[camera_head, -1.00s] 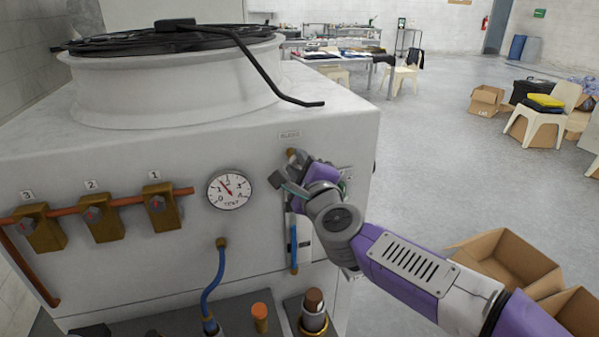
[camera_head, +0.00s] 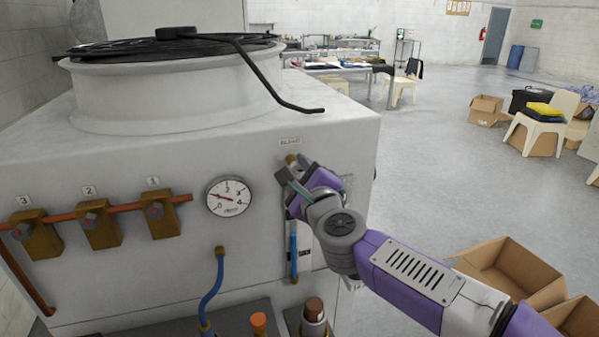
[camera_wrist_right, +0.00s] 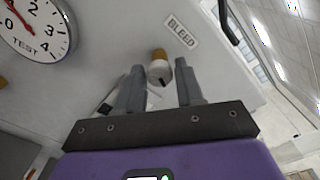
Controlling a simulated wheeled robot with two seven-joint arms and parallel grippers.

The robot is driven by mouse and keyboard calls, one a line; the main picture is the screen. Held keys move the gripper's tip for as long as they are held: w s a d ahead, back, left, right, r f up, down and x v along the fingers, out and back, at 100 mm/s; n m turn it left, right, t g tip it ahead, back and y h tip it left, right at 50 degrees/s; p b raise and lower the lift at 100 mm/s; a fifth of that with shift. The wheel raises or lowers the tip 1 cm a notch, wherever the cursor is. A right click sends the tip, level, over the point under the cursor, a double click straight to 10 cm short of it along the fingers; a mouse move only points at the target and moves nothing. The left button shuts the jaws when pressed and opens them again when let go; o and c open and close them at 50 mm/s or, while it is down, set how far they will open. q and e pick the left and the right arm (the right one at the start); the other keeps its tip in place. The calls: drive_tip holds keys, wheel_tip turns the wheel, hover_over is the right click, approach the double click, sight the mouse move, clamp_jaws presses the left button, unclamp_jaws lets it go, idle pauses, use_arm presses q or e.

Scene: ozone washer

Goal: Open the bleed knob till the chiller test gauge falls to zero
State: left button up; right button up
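The bleed knob (camera_wrist_right: 160,72), pale with a dark mark and a brass stem, sits under the BLEED label (camera_wrist_right: 181,30) in the right wrist view. My right gripper (camera_wrist_right: 160,87) has its fingers on either side of the knob, with narrow gaps visible, so it looks open around it. In the head view the right gripper (camera_head: 293,178) is at the panel and mostly covers the knob; only the brass (camera_head: 291,160) shows. The round white test gauge (camera_head: 229,196) is left of it. Its red needle points left, low on the scale. My left gripper is out of view.
Several brass valves (camera_head: 160,213) on a copper pipe line the panel's left. A blue hose (camera_head: 213,290) hangs below the gauge. A bent black rod (camera_head: 285,95) overhangs the chiller top. Open cardboard boxes (camera_head: 510,270) stand on the floor right of my arm.

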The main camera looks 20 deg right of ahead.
drive_tip(key=shift+o, duration=1.2)
drive_tip(key=shift+s, duration=0.1)
drive_tip(key=s+p, duration=0.1)
drive_tip(key=s, duration=0.6)
drive_tip(key=shift+s, duration=0.2)
drive_tip(key=shift+d, duration=0.1)
